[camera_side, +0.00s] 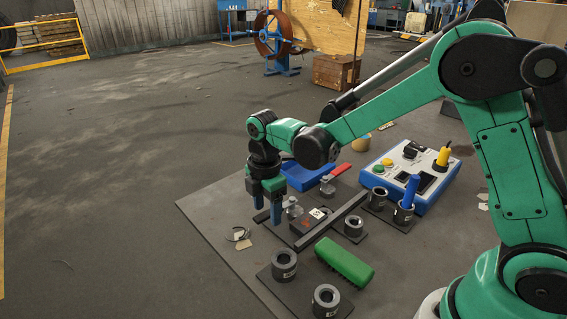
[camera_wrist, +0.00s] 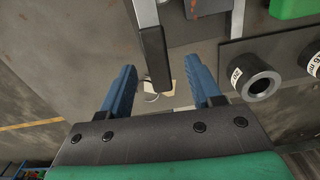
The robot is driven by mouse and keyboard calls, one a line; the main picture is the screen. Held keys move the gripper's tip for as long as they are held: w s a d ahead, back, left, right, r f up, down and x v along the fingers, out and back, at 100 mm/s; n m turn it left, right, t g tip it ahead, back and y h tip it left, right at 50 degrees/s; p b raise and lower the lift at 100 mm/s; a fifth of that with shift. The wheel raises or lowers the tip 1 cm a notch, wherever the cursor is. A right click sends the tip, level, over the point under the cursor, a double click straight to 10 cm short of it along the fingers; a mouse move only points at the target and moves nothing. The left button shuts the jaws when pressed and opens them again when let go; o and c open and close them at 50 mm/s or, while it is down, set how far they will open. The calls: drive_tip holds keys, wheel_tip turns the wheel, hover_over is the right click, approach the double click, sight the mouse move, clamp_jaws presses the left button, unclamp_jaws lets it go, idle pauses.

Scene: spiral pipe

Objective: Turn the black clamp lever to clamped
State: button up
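The black clamp lever (camera_wrist: 152,55) shows in the wrist view as a dark bar joined to a pale metal arm, its end in the gap between my fingers. In the side view a dark lever (camera_side: 262,216) lies low beside a metal clamp (camera_side: 292,207), partly hidden by my fingers. My gripper (camera_side: 267,216) points down at the lever. In the wrist view my gripper (camera_wrist: 159,64) is open, with a blue finger on each side of the lever. I see space between the lever and both fingers; whether either touches is unclear.
A red-handled clamp (camera_side: 338,171), a blue tray (camera_side: 306,175) and a dark rail (camera_side: 330,219) stand close by. A blue-and-white control box (camera_side: 410,175) is right. Floor left is clear.

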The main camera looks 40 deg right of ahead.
sight(267, 213)
drive_tip(key=shift+r, duration=2.8)
drive_tip(key=shift+s+d+r, duration=0.1)
drive_tip(key=shift+r, duration=0.1)
drive_tip(key=s+d+r+m+t, duration=0.2)
drive_tip(key=s+m, duration=0.3)
drive_tip(key=m, duration=0.3)
drive_tip(key=s+d+r+m+t, duration=0.2)
drive_tip(key=s+m+t, duration=0.3)
drive_tip(key=m, duration=0.4)
drive_tip(key=shift+d, duration=0.2)
